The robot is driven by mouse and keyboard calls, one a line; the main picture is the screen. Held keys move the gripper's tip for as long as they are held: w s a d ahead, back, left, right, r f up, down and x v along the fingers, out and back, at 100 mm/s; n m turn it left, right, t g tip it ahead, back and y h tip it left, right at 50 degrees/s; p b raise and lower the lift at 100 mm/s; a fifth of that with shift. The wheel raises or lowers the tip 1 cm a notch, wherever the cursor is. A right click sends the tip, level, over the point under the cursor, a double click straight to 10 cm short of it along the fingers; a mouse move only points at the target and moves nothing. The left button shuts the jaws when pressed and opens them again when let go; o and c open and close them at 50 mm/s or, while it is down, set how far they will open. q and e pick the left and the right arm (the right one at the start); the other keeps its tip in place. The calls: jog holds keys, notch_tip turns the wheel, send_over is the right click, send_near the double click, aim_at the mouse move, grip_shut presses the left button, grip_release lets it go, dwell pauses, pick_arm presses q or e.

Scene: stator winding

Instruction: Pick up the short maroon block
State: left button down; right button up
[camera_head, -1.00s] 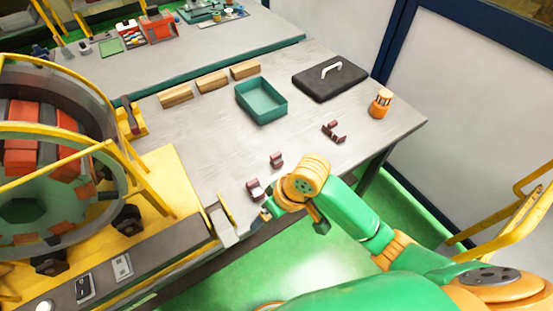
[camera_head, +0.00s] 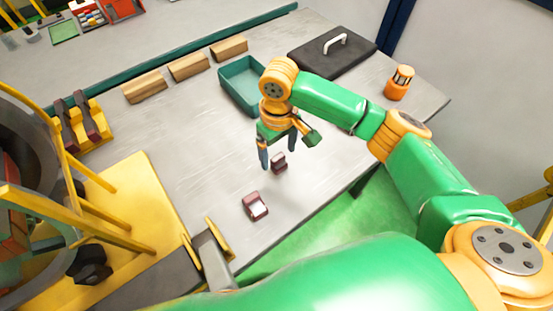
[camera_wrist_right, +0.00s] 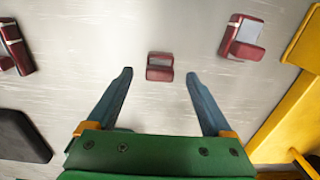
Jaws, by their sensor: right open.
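The short maroon block (camera_head: 279,163) stands on the grey table, below my right gripper (camera_head: 278,158). In the right wrist view the block (camera_wrist_right: 160,67) lies between the tips of the two blue-grey fingers of the gripper (camera_wrist_right: 160,74), with clear space on both sides. The gripper is open and empty, pointing down. A larger maroon block with a light grey face (camera_head: 256,206) lies nearer the front edge; it also shows in the wrist view (camera_wrist_right: 242,38).
A third maroon piece (camera_wrist_right: 14,47) shows at the wrist view's left edge. A teal tray (camera_head: 235,92), wooden blocks (camera_head: 188,67), a black case (camera_head: 315,58) and an orange jar (camera_head: 399,83) stand farther back. A yellow fixture (camera_head: 130,215) is at left.

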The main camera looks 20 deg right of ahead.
aim_at(280, 164)
jog(key=f, duration=0.3)
jog(key=shift+s+d+f, duration=0.15)
jog(key=shift+s+f, duration=0.2)
jog(key=shift+f, duration=0.05)
jog(key=shift+w+f, duration=0.25)
jog(key=shift+w, duration=0.15)
jog(key=shift+s+r, duration=0.15)
jog(key=shift+s, duration=0.1)
jog(key=c, duration=1.3)
jog(key=shift+w, duration=0.1)
grip_shut()
